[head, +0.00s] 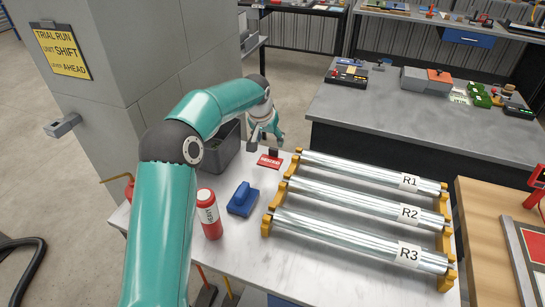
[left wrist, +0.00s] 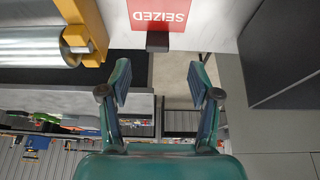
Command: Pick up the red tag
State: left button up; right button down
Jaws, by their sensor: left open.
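The red tag (head: 269,162) lies flat near the back edge of the white table, just left of the rollers. In the left wrist view the tag (left wrist: 160,12) reads "SEIZED" and is cut off by the top edge. A small dark block (left wrist: 158,41) sits at the tag's edge, and this block also shows in the head view (head: 273,152). My left gripper (head: 267,140) is just behind the tag at the table's back edge. Its two fingers (left wrist: 159,75) are apart with nothing between them, facing the dark block. My right gripper is out of view.
Rollers R1 (head: 360,168), R2 (head: 360,200) and R3 (head: 350,238) lie in yellow brackets right of the tag. A grey bin (head: 222,152) stands left of it. A blue block (head: 242,199) and a red bottle (head: 209,214) stand nearer.

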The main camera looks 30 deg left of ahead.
aim_at(273, 149)
pick_arm(q)
jog(key=shift+x, duration=0.85)
jog(key=p+x, duration=0.2)
jog(key=x, duration=0.2)
jog(key=shift+d+f, duration=0.15)
jog(key=shift+f, duration=0.05)
jog(key=shift+w+f, duration=0.25)
jog(key=shift+f, duration=0.2)
jog(key=c, duration=1)
